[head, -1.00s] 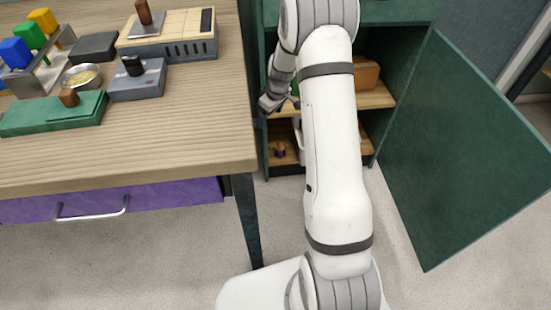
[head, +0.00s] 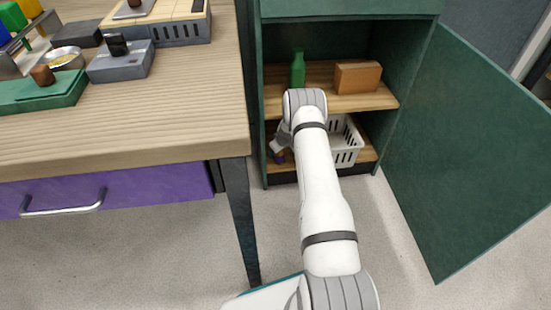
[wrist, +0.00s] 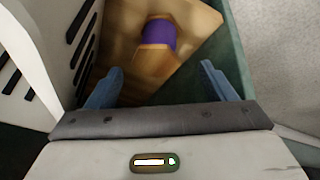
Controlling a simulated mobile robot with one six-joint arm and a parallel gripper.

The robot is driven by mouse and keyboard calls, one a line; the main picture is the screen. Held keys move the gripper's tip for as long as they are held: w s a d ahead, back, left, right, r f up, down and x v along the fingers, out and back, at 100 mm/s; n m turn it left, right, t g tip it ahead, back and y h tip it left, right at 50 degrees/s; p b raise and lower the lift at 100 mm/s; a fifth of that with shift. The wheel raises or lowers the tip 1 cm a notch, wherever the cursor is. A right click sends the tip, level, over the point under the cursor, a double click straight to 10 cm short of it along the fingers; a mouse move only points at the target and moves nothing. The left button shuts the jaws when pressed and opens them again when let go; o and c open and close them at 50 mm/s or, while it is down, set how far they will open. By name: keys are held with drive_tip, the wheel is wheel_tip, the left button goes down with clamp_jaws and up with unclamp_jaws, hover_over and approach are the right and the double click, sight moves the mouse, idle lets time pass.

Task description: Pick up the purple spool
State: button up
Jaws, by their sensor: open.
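The purple spool (wrist: 160,38) has wooden ends and a purple middle. In the wrist view it lies on the wooden lower shelf (wrist: 196,18), ahead of my gripper and roughly between the lines of its fingers. My gripper (wrist: 158,82) is open, with its two blue-grey fingers apart and nothing between the tips. In the head view a small purple part of the spool (head: 279,158) shows at the left of the cabinet's lower shelf, mostly hidden by my gripper and wrist.
A white slotted basket (head: 345,142) stands just right of the spool; its wall (wrist: 62,35) is close by my left finger. The green cabinet's door (head: 470,150) is open to the right.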

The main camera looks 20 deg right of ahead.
sight(279, 156)
drive_tip(key=b+x, duration=0.1)
drive_tip(key=x, duration=0.3)
drive_tip(key=shift+d+f+b, duration=0.2)
drive_tip(key=shift+b, duration=0.2)
drive_tip(key=shift+c, duration=0.4)
drive_tip(key=c, duration=1.1)
drive_tip(key=shift+r, duration=0.1)
